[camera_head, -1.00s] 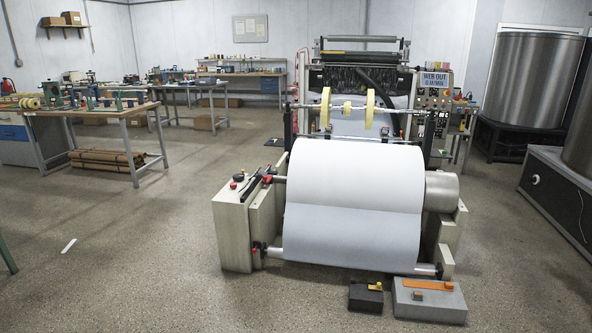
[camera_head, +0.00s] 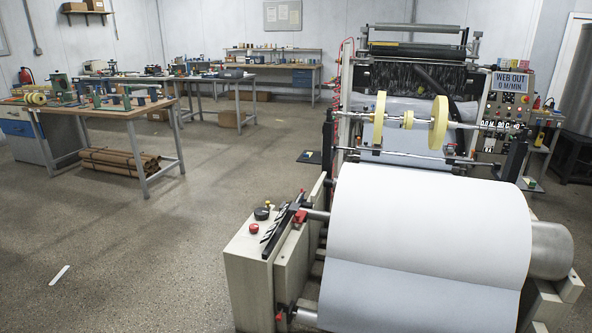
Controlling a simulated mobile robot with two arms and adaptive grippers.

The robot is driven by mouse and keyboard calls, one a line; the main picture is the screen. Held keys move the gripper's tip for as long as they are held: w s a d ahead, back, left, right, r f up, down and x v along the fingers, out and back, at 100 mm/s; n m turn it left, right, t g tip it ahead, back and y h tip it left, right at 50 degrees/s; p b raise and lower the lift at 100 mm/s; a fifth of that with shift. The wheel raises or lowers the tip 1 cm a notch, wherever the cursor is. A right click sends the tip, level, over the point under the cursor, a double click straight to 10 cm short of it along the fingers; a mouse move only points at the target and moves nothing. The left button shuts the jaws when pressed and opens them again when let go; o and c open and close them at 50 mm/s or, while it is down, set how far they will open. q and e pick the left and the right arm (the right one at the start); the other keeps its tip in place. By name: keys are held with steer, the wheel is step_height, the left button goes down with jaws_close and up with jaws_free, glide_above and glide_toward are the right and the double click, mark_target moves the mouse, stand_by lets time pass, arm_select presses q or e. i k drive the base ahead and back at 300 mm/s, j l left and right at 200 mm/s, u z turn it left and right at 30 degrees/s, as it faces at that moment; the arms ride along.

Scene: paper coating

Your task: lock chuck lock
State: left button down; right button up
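The paper coating machine stands at the right of the head view with a large white paper roll (camera_head: 425,230) on its front stand. The roll's shaft enters the stand's left side, where a chuck (camera_head: 314,215) shows beside a red part (camera_head: 300,218). A black lever-like bar (camera_head: 283,228) lies along the top of the beige side housing (camera_head: 250,285). I cannot tell the lock's state. A second red-tipped shaft end (camera_head: 283,314) sits lower down. Neither of my grippers is in view.
A red button (camera_head: 253,228) and a black knob (camera_head: 262,213) are on the housing top. A workbench (camera_head: 105,112) with tools stands at the left, with brown rolls (camera_head: 120,162) beneath. The floor (camera_head: 150,250) left of the machine is clear except for a white strip (camera_head: 59,275).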

mark_target(298, 217)
steer(key=i+j+z, duration=0.1)
steer(key=i+z, duration=0.25)
steer(key=i, duration=0.2)
steer(key=i+j+z, duration=0.35)
steer(key=i, duration=0.15)
steer(key=i+j+z, duration=0.3)
steer(key=i, duration=0.2)
